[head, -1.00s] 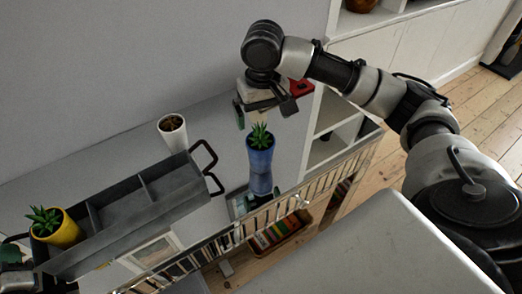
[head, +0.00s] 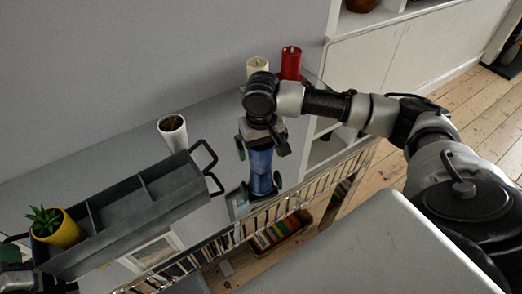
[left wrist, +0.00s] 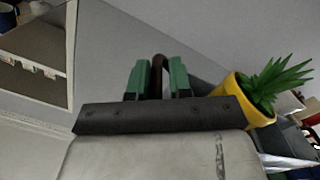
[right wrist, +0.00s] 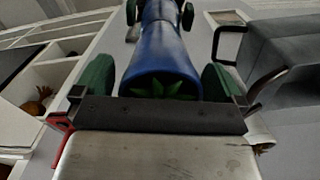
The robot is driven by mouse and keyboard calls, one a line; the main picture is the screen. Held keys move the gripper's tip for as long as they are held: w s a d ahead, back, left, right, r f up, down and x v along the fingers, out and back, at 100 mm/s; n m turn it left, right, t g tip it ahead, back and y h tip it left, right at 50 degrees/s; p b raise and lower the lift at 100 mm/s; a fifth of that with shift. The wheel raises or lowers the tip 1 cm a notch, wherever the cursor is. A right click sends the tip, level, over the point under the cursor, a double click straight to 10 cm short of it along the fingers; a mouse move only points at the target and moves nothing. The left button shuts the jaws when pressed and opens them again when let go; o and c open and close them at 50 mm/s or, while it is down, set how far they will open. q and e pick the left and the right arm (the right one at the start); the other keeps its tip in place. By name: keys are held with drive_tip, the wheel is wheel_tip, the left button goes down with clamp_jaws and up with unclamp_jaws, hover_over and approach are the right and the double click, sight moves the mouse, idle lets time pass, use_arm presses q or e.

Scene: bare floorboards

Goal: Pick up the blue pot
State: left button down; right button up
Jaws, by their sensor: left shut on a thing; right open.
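The blue pot (head: 259,160) stands upright on the glossy cabinet top, its reflection below it. My right gripper (head: 258,164) is open around it, one green finger on each side, and its wrist covers the plant and rim from the head view. In the right wrist view the blue pot (right wrist: 162,70), with green leaves at its mouth, lies between the spread fingers, with a gap visible on each side. My left gripper (left wrist: 157,82) is shut on the dark handle (left wrist: 160,64) of the grey tray (head: 130,213), at the tray's left end.
A yellow pot (head: 58,230) with a plant sits in the tray's left compartment. A white pot (head: 173,133) stands behind the tray. A cream candle (head: 257,66) and a red candle (head: 290,62) stand behind my right gripper. The tray's right handle (head: 208,168) points toward the blue pot.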

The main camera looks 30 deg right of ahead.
drive_tip(key=c, duration=1.1)
drive_tip(key=shift+c, duration=0.2)
drive_tip(key=shift+r, duration=0.1)
